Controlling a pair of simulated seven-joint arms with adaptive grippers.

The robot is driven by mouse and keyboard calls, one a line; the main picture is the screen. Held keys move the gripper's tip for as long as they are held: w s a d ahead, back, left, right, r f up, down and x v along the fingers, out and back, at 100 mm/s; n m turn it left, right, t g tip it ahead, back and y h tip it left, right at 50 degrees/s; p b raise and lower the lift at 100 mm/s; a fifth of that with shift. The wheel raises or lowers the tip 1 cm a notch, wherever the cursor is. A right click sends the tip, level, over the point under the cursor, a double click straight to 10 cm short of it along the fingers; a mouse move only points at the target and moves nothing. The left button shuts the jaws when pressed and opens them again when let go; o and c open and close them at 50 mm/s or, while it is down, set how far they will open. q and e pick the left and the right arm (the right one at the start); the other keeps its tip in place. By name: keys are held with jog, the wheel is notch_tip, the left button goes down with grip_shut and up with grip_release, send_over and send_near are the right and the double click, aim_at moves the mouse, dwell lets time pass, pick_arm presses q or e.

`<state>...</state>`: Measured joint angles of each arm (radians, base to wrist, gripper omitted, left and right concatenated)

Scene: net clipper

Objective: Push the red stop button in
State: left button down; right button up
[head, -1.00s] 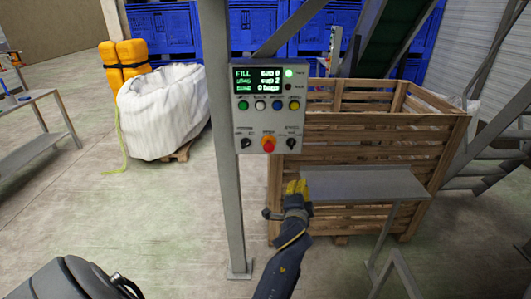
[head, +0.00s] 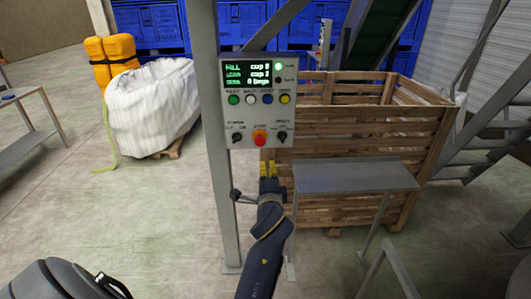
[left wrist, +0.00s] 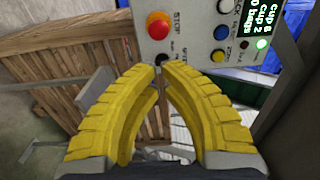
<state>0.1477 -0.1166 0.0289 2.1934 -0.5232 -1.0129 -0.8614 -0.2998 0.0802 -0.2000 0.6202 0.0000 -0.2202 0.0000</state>
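The red stop button (head: 259,138) sits at the bottom middle of the grey control panel (head: 246,122), between two black knobs. In the left wrist view the red stop button (left wrist: 157,26) stands out from the panel face, left of the STOP lettering. My left gripper (head: 268,165) has yellow ribbed fingers and is just below the panel in the head view. In the left wrist view the fingertips (left wrist: 161,66) are together with nothing between them, apart from the button in the picture. My right gripper is not in view.
The panel is mounted on a grey post (head: 215,180). Coloured buttons (head: 267,99) and a lit display (head: 247,74) are above the stop button. A wooden crate (head: 350,130) and a grey metal table (head: 355,177) stand to the right. A white bulk bag (head: 150,110) is at the left.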

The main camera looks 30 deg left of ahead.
aim_at(265, 142)
pick_arm(q)
jog(key=x, duration=1.3)
jog(key=shift+w+a, duration=0.25)
jog(key=shift+w, duration=0.1)
jog(key=shift+x, duration=1.1)
jog(key=shift+a+r, duration=0.1)
jog(key=shift+s+d, duration=0.2)
jog(key=shift+d, duration=0.05)
jog(key=v, duration=1.3)
jog(key=shift+s+d, duration=0.2)
jog(key=shift+s, duration=0.05)
